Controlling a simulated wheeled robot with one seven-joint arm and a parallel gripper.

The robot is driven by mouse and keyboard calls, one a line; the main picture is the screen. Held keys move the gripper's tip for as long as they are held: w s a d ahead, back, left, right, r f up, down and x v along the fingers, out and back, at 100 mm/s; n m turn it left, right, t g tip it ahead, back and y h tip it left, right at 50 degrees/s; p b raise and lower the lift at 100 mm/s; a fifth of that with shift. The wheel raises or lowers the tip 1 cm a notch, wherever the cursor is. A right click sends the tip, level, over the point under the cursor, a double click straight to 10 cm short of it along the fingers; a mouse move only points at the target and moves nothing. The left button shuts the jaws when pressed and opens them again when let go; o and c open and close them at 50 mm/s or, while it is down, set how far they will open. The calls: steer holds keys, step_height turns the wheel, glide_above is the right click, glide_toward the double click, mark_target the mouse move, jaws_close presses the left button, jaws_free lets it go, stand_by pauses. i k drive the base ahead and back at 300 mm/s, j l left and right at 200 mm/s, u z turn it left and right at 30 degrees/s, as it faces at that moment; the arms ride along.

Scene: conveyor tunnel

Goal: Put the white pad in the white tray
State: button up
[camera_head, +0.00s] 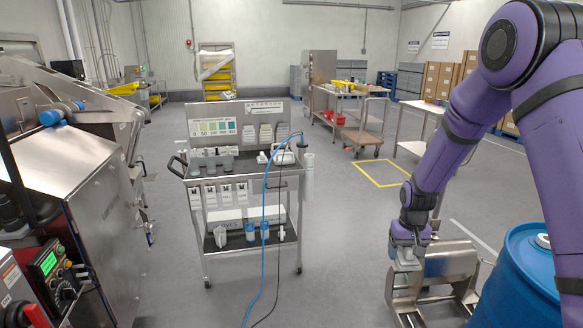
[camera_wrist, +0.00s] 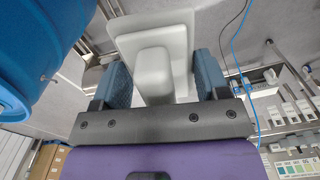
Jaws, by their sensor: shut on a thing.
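The white pad (camera_wrist: 178,32) has a flat plate and a block-like grip. My gripper (camera_wrist: 160,78) is shut on the grip, with one blue finger on each side. In the head view my gripper (camera_head: 408,243) points down and holds the pad (camera_head: 405,264) above or against a steel frame (camera_head: 440,272); I cannot tell whether they touch. A small white container that looks like the white tray (camera_head: 284,157) is on the top shelf of the cart, right of the middle. A blue cable partly crosses it, and its inside is hard to see.
The steel cart (camera_head: 240,180) stands apart, left of my gripper, with bottles and white holders on it. A blue cable (camera_head: 264,235) hangs down its front. A blue drum (camera_head: 520,280) is close on the right. A steel machine (camera_head: 85,190) fills the left. Open floor lies between cart and frame.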

mark_target(282, 159)
steer(key=i+j, duration=0.15)
steer(key=i, duration=0.35)
steer(key=i+j, duration=0.15)
steer(key=i, duration=0.35)
steer(key=i+j, duration=0.15)
steer(key=i, duration=0.35)
steer(key=i+j, duration=0.2)
steer(key=i, duration=0.25)
steer(key=i+j, duration=0.15)
steer(key=i, duration=0.35)
steer(key=i+j+z, duration=0.1)
steer(key=i, duration=0.4)
